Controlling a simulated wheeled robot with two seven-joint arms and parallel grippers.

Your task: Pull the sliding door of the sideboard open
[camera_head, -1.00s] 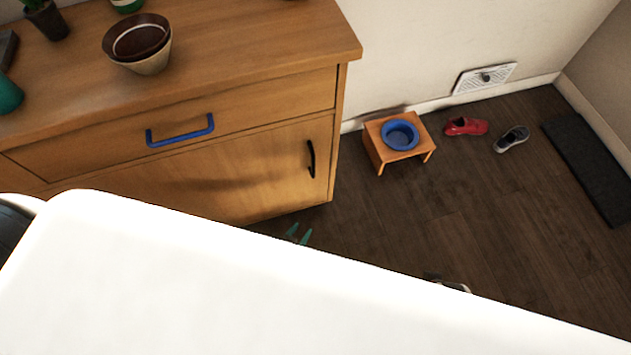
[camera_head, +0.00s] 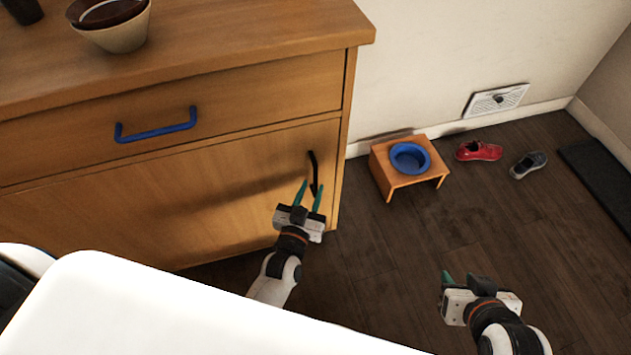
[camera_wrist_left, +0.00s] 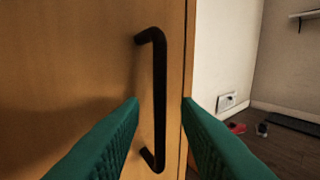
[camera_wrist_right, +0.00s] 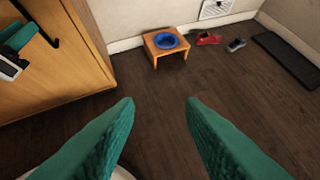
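The wooden sideboard (camera_head: 240,105) stands at the left in the head view. Its lower sliding door (camera_head: 190,205) looks closed and has a black vertical bar handle (camera_head: 313,172) near its right edge. My left gripper (camera_head: 310,190) is open in front of the handle. In the left wrist view the handle (camera_wrist_left: 160,95) stands upright between the two green fingertips, with space on either side. My right gripper (camera_head: 460,278) is low over the floor at the right, away from the sideboard. In the right wrist view its fingers (camera_wrist_right: 160,105) are apart with nothing between them.
A blue drawer handle (camera_head: 156,127) sits above the door. A bowl (camera_head: 115,28) stands on the sideboard top. A small wooden stand (camera_head: 385,165) with a blue bowl (camera_head: 410,158) and a red shoe (camera_head: 479,151) and grey shoe (camera_head: 528,165) are by the wall. Floor between is clear.

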